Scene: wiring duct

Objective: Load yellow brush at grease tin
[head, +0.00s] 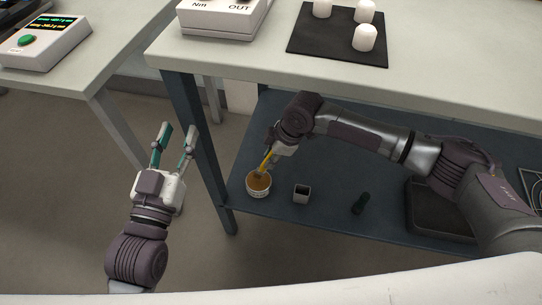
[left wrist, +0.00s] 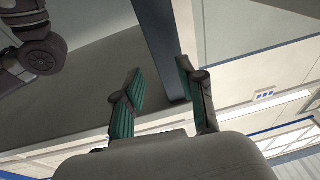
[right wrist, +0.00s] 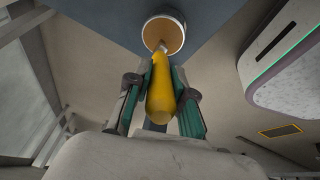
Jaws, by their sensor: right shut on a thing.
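The yellow brush (right wrist: 160,92) is held between the fingers of my right gripper (right wrist: 161,88), its tip pointing at the grease tin. In the head view the yellow brush (head: 265,161) slants down to the tin. The grease tin (head: 258,190) is a round white tin with brown grease, standing on the blue lower shelf; it also shows in the right wrist view (right wrist: 164,34). The brush tip overlaps the grease in both views; its exact depth cannot be told. My left gripper (head: 177,131) is open and empty, off to the left over the floor; its open fingers also show in the left wrist view (left wrist: 160,85).
A small square cup (head: 302,192) and a dark green object (head: 360,203) stand on the blue shelf (head: 325,222) right of the tin. A table leg (head: 198,150) stands between my left gripper and the shelf. White cylinders (head: 365,38) stand on a black mat above.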

